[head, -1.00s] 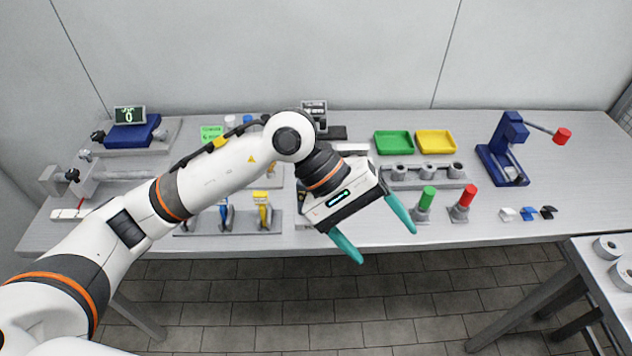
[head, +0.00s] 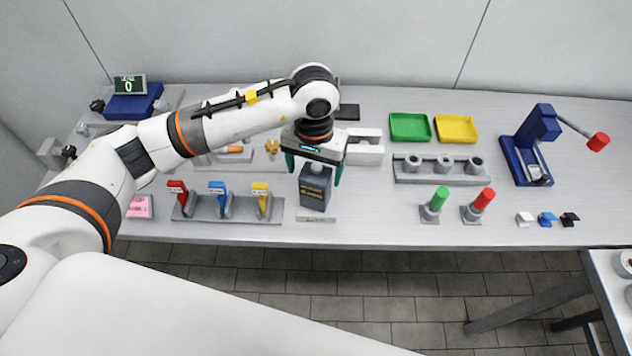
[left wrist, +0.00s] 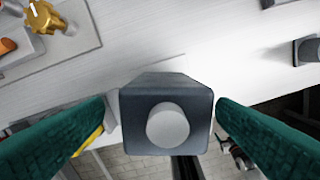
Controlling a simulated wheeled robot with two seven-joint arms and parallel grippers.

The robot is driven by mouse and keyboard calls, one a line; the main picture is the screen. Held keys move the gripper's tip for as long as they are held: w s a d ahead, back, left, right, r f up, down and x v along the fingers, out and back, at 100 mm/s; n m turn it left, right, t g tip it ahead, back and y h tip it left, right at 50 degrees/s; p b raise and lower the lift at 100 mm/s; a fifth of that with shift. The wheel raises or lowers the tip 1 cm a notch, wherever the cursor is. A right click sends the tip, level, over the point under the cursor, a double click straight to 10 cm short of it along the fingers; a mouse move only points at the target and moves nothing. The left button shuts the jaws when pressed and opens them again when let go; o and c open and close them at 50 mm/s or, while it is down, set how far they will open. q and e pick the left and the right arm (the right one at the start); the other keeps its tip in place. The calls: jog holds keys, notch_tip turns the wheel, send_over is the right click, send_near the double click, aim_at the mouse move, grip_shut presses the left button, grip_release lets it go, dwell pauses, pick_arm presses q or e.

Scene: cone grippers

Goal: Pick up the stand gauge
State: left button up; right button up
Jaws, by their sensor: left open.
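The stand gauge (head: 315,190) appears to be the dark grey boxy block with a small label, upright on a light base plate near the table's front edge. In the left wrist view the block (left wrist: 165,90) shows from above with a pale round knob on top. My left gripper (head: 314,168) is open above it, pointing down, with teal fingers to either side of its upper part. In the left wrist view, the left gripper (left wrist: 167,105) has the block between its fingers; I cannot tell whether they touch it. My right gripper is not in view.
Left of the gauge stands a rack (head: 236,208) with red, blue and yellow handled tools. To the right are a green-topped post (head: 437,202) and a red-topped post (head: 480,203). Behind them are a grey holder (head: 443,172), a green tray (head: 410,128) and a yellow tray (head: 456,128).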

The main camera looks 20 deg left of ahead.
pick_arm(q)
jog(key=f+p, duration=0.1)
jog(key=f, duration=0.2)
jog(key=shift+s+d+f+p, duration=0.15)
jog(key=shift+d+f+p, duration=0.1)
jog(key=shift+p, duration=0.1)
jog(key=shift+f, duration=0.35)
jog(key=shift+a+f, duration=0.1)
jog(key=shift+f, duration=0.05)
jog(key=c, duration=1.2)
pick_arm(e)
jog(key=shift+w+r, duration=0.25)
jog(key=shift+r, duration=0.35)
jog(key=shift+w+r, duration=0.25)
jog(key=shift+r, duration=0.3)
